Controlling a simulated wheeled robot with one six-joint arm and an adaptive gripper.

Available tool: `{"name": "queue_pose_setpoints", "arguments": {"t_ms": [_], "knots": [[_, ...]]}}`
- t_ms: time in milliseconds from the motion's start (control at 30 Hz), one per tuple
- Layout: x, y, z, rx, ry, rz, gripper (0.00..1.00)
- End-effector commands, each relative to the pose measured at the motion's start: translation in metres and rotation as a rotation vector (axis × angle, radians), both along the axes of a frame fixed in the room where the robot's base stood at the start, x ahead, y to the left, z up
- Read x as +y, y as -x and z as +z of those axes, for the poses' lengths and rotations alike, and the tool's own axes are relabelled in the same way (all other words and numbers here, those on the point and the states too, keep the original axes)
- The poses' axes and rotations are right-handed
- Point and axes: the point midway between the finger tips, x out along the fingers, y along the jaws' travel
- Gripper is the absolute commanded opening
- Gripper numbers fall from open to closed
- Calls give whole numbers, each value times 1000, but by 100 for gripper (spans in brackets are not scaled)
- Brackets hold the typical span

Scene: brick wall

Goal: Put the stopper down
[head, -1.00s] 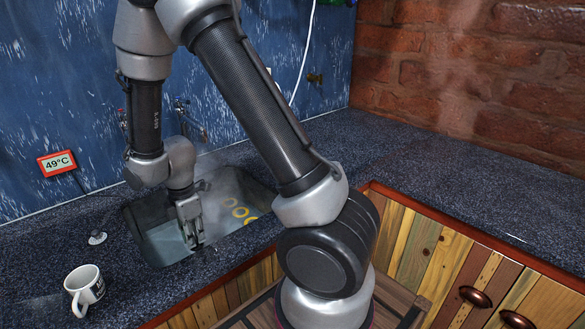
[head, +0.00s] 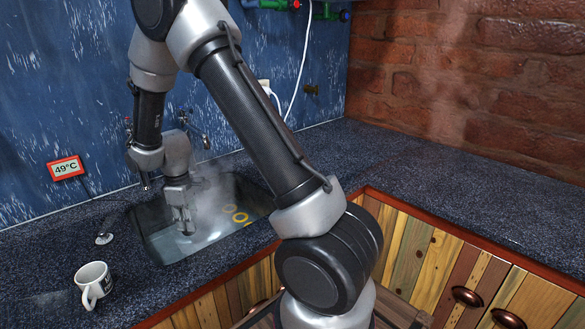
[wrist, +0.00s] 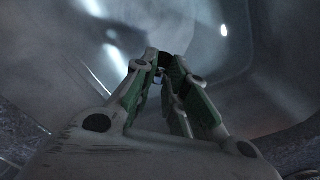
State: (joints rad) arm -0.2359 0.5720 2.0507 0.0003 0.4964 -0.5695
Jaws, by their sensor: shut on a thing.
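My gripper (head: 184,222) points down into the dark sink (head: 160,251), inside its rim and left of the middle. In the wrist view my gripper (wrist: 167,64) has its green-padded fingers drawn close together. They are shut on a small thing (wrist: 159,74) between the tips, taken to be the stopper. It is mostly hidden by the fingers, and its shape is not clear. Whether it touches the sink floor or hangs just above it, I cannot tell.
Steam rises from the sink. Yellow rings (head: 239,217) lie in its right part. A white mug (head: 93,282) and a small metal fitting (head: 104,238) are on the counter to the left. A red-framed display (head: 66,168) reads 49°C. The right counter (head: 470,190) is clear.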

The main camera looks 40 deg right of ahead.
Motion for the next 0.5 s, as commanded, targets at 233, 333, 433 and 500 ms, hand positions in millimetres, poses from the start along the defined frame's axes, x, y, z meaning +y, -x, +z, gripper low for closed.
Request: {"name": "queue_pose_setpoints", "arguments": {"t_ms": [233, 333, 433, 500], "knots": [[-25, -44, 10, -10, -10, -349, 0], [-33, -56, 13, -12, -14, -455, 0], [-40, -65, 16, -11, -16, -544, 0], [-42, -70, 19, -8, -16, -595, 0]]}}
